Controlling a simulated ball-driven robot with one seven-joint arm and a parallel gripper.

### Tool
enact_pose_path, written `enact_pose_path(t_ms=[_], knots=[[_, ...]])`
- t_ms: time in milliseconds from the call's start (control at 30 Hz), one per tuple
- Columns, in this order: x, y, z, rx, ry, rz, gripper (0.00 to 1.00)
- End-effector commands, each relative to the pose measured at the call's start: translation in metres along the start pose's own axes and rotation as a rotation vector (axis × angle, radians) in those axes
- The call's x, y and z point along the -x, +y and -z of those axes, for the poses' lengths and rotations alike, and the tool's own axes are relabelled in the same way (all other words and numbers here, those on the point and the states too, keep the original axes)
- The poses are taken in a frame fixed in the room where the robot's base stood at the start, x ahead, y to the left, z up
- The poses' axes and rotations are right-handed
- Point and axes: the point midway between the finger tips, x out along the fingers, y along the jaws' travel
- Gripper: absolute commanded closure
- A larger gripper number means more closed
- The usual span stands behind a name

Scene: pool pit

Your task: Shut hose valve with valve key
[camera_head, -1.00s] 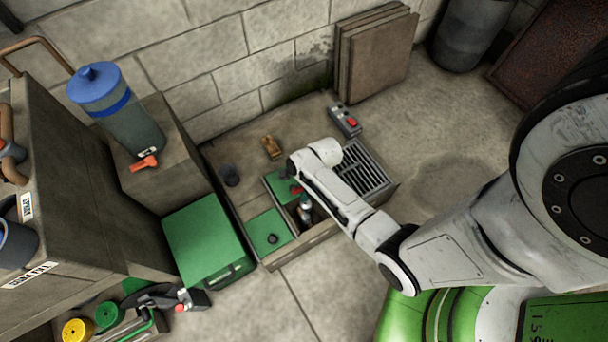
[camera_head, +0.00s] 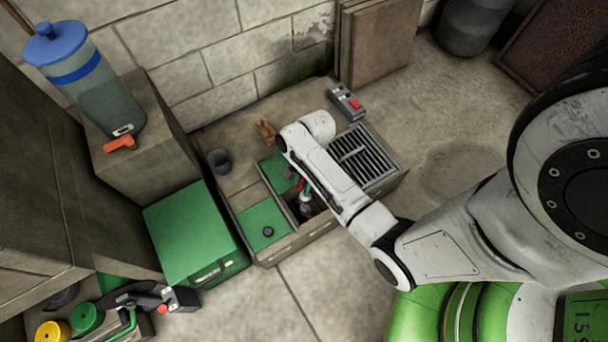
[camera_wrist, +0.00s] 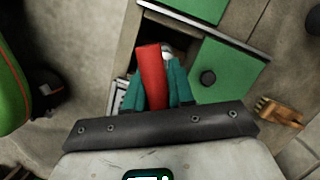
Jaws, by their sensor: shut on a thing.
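My gripper (camera_wrist: 160,84) has teal fingers and is shut on a red bar (camera_wrist: 151,66), which I take to be the valve key. In the wrist view the bar stands between the fingers over the pit's opening. In the head view my arm hides most of the gripper. A silvery fitting (camera_head: 305,205), perhaps the hose valve, shows in the dark opening between the green panels (camera_head: 264,228) of the pit. A pale metal part also shows beyond the bar in the wrist view. I cannot tell whether the bar touches the valve.
A slatted grate (camera_head: 362,158) lies right of the opening. A grey box with a red button (camera_head: 347,102), an orange-brown clip (camera_head: 265,131) and a dark cup (camera_head: 220,161) stand around it. A green case (camera_head: 195,232) is at the left.

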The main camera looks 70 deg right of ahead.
Motion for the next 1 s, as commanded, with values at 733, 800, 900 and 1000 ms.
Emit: enact_pose_path(t_ms=[733, 800, 900, 1000], knots=[[0.005, 0.003, 0.0, 0.78, -0.003, -0.215, 1.0], [0.005, 0.003, 0.0, 0.877, -0.002, -0.241, 1.0], [0.005, 0.003, 0.001, 1.018, -0.003, -0.28, 1.0], [-0.018, 0.004, 0.007, 1.018, -0.003, -0.278, 1.0]])
